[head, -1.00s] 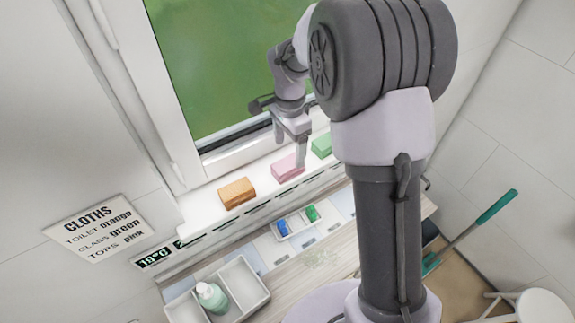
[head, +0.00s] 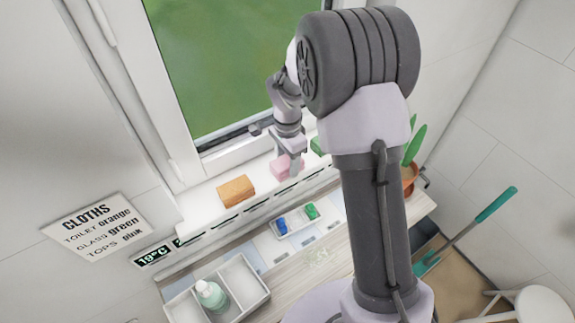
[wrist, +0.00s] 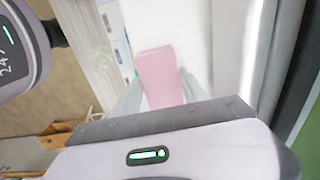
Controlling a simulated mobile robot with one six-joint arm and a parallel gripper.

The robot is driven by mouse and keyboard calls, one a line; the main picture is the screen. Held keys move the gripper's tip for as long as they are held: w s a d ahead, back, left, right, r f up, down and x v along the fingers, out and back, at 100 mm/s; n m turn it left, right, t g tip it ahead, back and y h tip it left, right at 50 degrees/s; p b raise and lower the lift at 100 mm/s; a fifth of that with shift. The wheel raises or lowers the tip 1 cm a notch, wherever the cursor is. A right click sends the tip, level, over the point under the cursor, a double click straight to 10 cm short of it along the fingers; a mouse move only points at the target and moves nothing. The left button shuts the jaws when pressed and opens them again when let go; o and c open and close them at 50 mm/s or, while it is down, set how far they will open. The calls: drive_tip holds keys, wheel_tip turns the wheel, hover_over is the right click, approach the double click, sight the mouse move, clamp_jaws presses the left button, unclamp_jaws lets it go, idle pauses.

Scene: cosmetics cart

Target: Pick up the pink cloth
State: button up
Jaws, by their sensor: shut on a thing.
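The pink cloth (head: 281,167) is a folded block on the white window ledge. My gripper (head: 289,165) is down over it, with its fingers on either side, shut on the cloth. In the wrist view the pink cloth (wrist: 160,76) lies between the two fingers (wrist: 160,90). An orange cloth (head: 236,191) lies to its left on the ledge. A green cloth (head: 317,146) lies to its right, partly hidden behind my arm. Whether the pink cloth is clear of the ledge cannot be told.
The window ledge (head: 205,206) runs under the window. Below it, a counter holds a grey divided tray (head: 257,290) with a pump bottle (head: 210,294) and a small tray with blue and green items (head: 282,224). A potted plant (head: 409,174) stands at the right. A sign (head: 98,226) hangs left.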

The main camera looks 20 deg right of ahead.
sight(288, 163)
drive_tip(key=shift+r, duration=0.1)
drive_tip(key=r, duration=0.3)
drive_tip(key=shift+s+r, duration=0.25)
drive_tip(key=s, duration=0.5)
drive_tip(key=s+d+r+b, duration=0.1)
drive_tip(key=s, duration=0.9)
drive_tip(key=shift+s+d+r, duration=0.2)
drive_tip(key=shift+s, duration=0.05)
